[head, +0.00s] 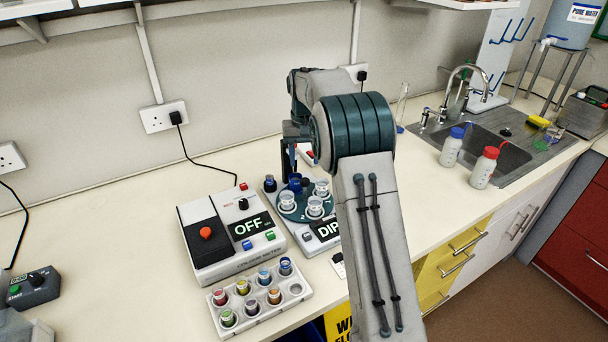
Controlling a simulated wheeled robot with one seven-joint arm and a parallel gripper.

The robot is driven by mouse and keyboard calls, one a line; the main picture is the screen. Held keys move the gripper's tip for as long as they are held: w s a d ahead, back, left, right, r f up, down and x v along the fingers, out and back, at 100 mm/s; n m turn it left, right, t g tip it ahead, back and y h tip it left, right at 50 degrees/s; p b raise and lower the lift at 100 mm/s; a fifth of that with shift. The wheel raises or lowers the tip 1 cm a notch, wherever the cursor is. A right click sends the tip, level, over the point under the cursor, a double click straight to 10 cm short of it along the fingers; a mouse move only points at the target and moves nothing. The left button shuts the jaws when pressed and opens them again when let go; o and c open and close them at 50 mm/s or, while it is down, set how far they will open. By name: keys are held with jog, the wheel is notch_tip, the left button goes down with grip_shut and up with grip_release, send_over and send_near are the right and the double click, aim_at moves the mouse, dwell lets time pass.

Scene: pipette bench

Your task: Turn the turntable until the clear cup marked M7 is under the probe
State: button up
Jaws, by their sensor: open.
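The dark teal turntable (287,214) sits on the bench left of my forearm, with several clear cups standing on it. One clear cup (315,206) stands at its front, another (322,188) at its right and another (287,200) at its left. Darker blue-topped pieces are behind them. The M7 mark is too small to read, so I cannot tell which cup bears it. I cannot make out the probe clearly among the parts behind the turntable. My gripper (291,158) points down above the back of the turntable, open and partly hidden by my arm.
A grey-white device reading OFF (213,209) stands left of the turntable. A rack of coloured vials (262,315) is in front. A panel reading "DIP" (321,243) is partly covered by my arm. Two capped bottles (484,168) and a sink (490,150) are at right.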

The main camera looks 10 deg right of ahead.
aim_at(305, 180)
notch_tip(305, 180, down, 7)
jog(key=shift+s+d+f+p, duration=0.1)
jog(key=shift+p, duration=0.45)
grip_shut()
